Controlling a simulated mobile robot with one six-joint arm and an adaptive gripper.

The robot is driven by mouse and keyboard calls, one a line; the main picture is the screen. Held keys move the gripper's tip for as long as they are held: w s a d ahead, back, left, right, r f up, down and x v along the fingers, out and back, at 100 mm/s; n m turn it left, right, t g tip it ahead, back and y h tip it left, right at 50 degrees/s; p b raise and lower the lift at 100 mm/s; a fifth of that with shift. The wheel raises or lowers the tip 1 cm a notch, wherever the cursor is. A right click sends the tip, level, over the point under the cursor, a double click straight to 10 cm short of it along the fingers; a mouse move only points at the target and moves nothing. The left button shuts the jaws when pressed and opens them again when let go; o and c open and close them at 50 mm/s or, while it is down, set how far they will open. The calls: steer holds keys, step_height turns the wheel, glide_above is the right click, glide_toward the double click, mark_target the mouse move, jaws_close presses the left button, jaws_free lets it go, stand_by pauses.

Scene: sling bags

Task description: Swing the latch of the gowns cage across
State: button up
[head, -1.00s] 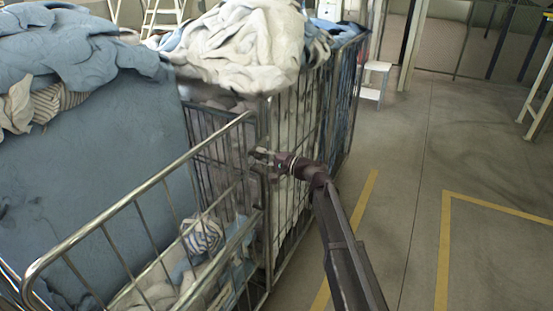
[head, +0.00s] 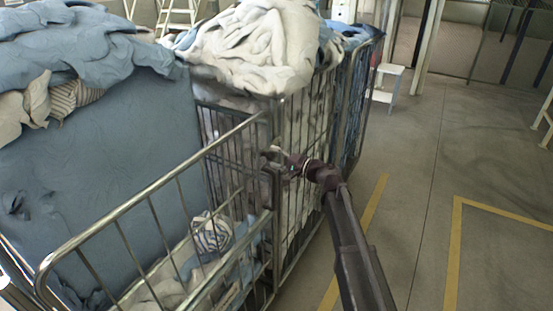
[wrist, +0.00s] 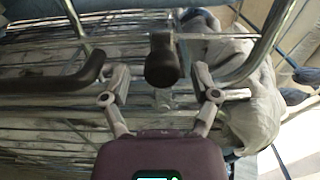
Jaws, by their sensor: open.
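A wire roll cage with a low front rail (head: 150,197) stands at the left, and a taller cage (head: 307,140) heaped with pale cloth stands behind it. No label shows which is the gowns cage. My gripper (head: 277,156) is at the corner post (head: 277,215) where the cages meet. In the wrist view my gripper (wrist: 160,73) is open, with a dark rounded latch end (wrist: 162,62) between its fingers. A gap shows on both sides of it. A second dark, bent handle (wrist: 55,88) lies left of the fingers. The latch is too small to make out in the head view.
Blue cloth (head: 90,50) is piled at the left, and a striped bundle (head: 211,233) lies low in the front cage. A white step stool (head: 387,85) stands beyond. The floor (head: 420,190) at the right is open, with yellow lines.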

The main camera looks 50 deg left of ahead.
steer(key=v, duration=1.1)
steer(key=shift+w+d, duration=0.15)
steer(key=shift+d, duration=0.15)
steer(key=w+d+f+t+h, duration=0.25)
steer(key=d+f, duration=0.25)
steer(key=d, duration=0.7)
steer(key=w+d+f+m+t+h, duration=0.1)
steer(key=w+d+f+h, duration=0.3)
steer(key=d, duration=0.9)
steer(key=w+d+f+t+h, duration=0.2)
steer(key=d+f, duration=0.4)
steer(key=d, duration=0.6)
steer(key=s+d+f+m+h, duration=0.1)
steer(key=s+d+h, duration=0.1)
steer(key=d, duration=0.8)
steer(key=s+d+f+m+h+b, duration=0.1)
steer(key=s+d+f+h, duration=0.1)
steer(key=d, duration=0.9)
steer(key=s+d+f+m+h, duration=0.1)
steer(key=d+h, duration=0.3)
steer(key=d, duration=0.6)
steer(key=shift+s+d+f, duration=0.3)
steer(key=shift+s+f, duration=0.15)
steer(key=shift+s, duration=0.2)
steer(key=shift+h, duration=0.25)
